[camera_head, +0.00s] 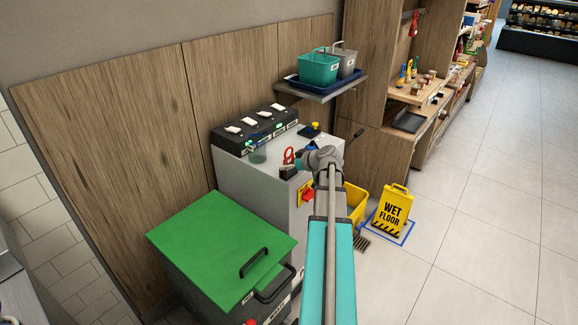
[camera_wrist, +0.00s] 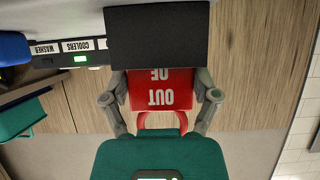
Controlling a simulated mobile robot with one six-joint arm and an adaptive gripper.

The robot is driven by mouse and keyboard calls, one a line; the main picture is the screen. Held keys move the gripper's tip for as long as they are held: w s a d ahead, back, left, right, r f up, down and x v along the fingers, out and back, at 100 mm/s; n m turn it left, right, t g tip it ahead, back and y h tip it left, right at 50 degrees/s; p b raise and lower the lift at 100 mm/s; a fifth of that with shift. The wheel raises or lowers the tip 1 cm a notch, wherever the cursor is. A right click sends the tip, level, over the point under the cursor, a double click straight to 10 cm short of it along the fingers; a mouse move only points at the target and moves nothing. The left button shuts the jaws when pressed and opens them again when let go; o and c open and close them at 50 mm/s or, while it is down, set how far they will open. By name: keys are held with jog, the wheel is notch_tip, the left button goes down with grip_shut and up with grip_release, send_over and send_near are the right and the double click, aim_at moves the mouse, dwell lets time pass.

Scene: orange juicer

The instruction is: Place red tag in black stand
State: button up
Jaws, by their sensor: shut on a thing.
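The red tag (camera_wrist: 160,92), with the words OUT OF upside down in the wrist view, is between the two fingers of my gripper (camera_wrist: 161,98). The fingers press on its side edges. The black stand (camera_wrist: 157,38) covers the tag's far end; I cannot tell if that end is in a slot or just behind the stand. In the head view my gripper (camera_head: 301,165) is over the grey cabinet's right end, with the red tag (camera_head: 289,156) just above the small black stand (camera_head: 288,172).
A green-lidded bin (camera_head: 215,245) stands in front. A shelf with baskets (camera_head: 318,68) hangs above. A yellow wet floor sign (camera_head: 393,210) stands at right.

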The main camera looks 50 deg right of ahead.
jog(key=shift+f, duration=0.2)
jog(key=o, duration=0.8)
jog(key=shift+r, duration=0.25)
jog(key=shift+s+r, duration=0.15)
jog(key=shift+s, duration=0.05)
jog(key=shift+p+v, duration=2.9)
jog(key=shift+v, duration=2.85)
